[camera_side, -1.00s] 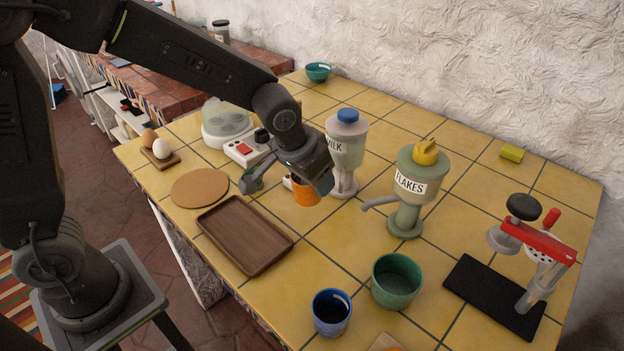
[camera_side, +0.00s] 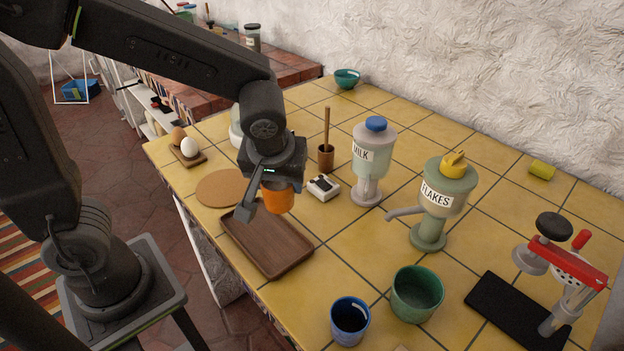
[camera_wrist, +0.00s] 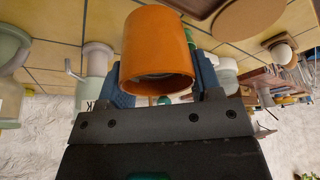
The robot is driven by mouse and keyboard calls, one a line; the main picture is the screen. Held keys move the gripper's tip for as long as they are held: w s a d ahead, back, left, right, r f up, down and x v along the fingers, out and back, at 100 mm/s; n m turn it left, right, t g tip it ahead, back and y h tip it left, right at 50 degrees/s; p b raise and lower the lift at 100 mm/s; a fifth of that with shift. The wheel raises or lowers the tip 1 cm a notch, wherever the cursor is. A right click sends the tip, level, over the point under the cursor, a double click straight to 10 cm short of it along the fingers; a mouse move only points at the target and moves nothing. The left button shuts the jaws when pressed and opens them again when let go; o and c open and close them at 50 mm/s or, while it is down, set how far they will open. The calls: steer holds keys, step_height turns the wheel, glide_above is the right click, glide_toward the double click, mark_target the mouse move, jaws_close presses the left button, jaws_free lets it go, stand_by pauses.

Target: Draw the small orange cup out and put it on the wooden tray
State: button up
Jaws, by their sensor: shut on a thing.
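The small orange cup (camera_side: 278,197) is held in my gripper (camera_side: 262,200), which is shut on it. In the side view the cup hangs above the back part of the wooden tray (camera_side: 243,237), clear of its surface as far as I can tell. The tray is dark brown, rectangular and empty, and lies near the counter's front edge. In the wrist view the orange cup (camera_wrist: 158,45) fills the middle, between the two fingers. The tray also shows at the top of the wrist view (camera_wrist: 195,6).
A round cork mat (camera_side: 218,188) lies left of the tray. A small white box (camera_side: 323,187), the milk dispenser (camera_side: 370,165) and the flakes dispenser (camera_side: 440,200) stand to the right. A blue cup (camera_side: 350,320) and a green cup (camera_side: 416,293) stand at the front.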

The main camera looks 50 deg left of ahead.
steer(key=shift+s+a+r+n+g, duration=0.2)
steer(key=shift+s+a+n, duration=0.2)
steer(key=shift+s+n, duration=0.2)
steer(key=shift+s+a+r+n+g, duration=0.1)
steer(key=shift+s+a+r+n, duration=0.05)
steer(key=shift+s+a+n, duration=0.35)
steer(key=shift+n+y, duration=0.3)
steer(key=shift+n, duration=0.2)
steer(key=shift+s+f, duration=0.15)
steer(key=shift+f, duration=1.8)
steer(key=shift+s+f, duration=0.1)
steer(key=shift+f, duration=1.85)
steer(key=shift+a+f, duration=0.1)
steer(key=shift+f, duration=0.85)
steer(key=o, duration=1.6)
steer(key=shift+r, duration=3.5)
steer(key=shift+r, duration=0.1)
